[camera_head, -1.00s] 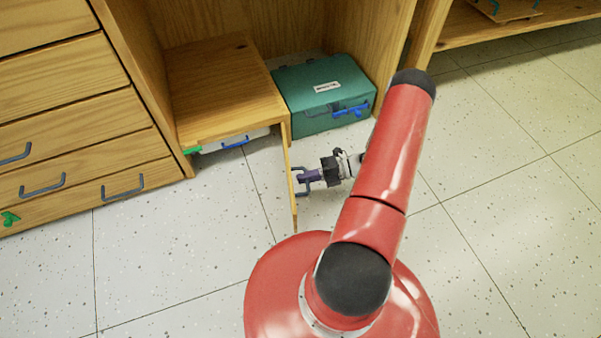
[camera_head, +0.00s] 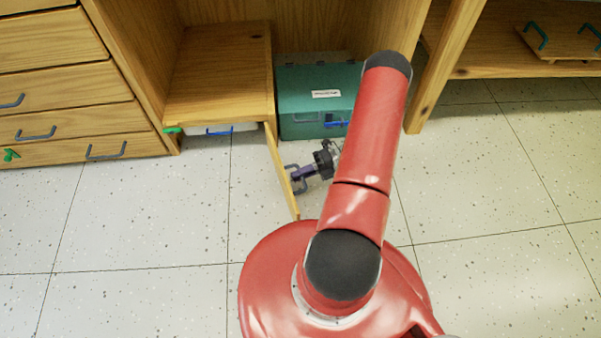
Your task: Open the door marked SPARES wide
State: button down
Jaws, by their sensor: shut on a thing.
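A thin wooden door (camera_head: 282,172) stands open at the low cabinet (camera_head: 218,92), seen nearly edge-on. It juts out over the floor from the cabinet's front right corner. No SPARES marking is visible on it from here. Its dark bar handle (camera_head: 297,187) is on the right-hand face. My gripper (camera_head: 302,173) is shut on this handle, reaching in from the right. My red arm hides part of the wrist.
A teal case (camera_head: 306,88) with a label and blue handle stands right of the low cabinet, behind my gripper. A white bin (camera_head: 222,129) shows inside the compartment. Drawers (camera_head: 70,120) are at left. A wooden shelf (camera_head: 500,50) is at right. The floor left of the door is clear.

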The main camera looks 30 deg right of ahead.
dwell(0.3)
jog(key=c, duration=1.6)
grip_release()
jog(key=shift+w, duration=0.1)
jog(key=shift+c, duration=0.2)
jog(key=shift+d, duration=0.1)
jog(key=v, duration=0.7)
jog(key=shift+d, duration=0.2)
jog(key=shift+r, duration=0.15)
